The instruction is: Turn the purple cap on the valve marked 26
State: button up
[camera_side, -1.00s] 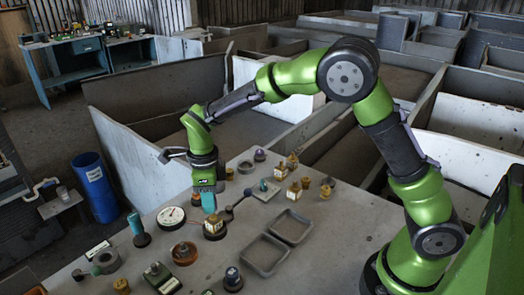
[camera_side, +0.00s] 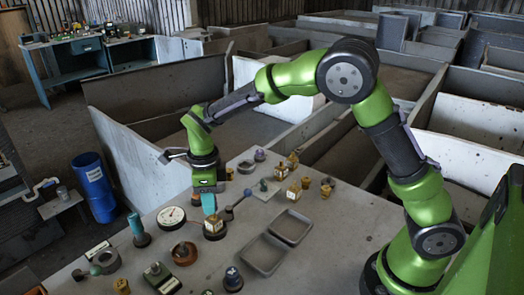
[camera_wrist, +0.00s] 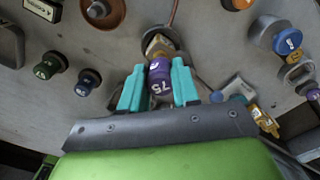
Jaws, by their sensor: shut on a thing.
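In the wrist view a purple cap (camera_wrist: 160,82) with white markings sits on a brass-coloured valve body (camera_wrist: 158,45). The visible marking looks like 75; I cannot make out a 26. My gripper (camera_wrist: 159,68) has its two teal fingers on either side of the cap and is shut on it. In the side view my gripper (camera_side: 208,204) points straight down over the brass valve (camera_side: 213,225) on its dark round base. The fingers hide most of the cap there.
A dial gauge (camera_side: 171,217) and an orange-brown round part (camera_side: 184,253) stand left of the valve. Two grey trays (camera_side: 264,254) lie to its right. Several small brass valves stand behind, and a blue-capped part (camera_wrist: 288,41) is at right in the wrist view.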

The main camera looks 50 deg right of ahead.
jog(key=shift+f, duration=0.15)
jog(key=shift+f, duration=0.35)
jog(key=shift+f, duration=1)
dwell(1.0)
jog(key=m, duration=0.4)
jog(key=m, duration=0.3)
jog(key=shift+m, duration=0.3)
jog(key=shift+s+a, duration=0.1)
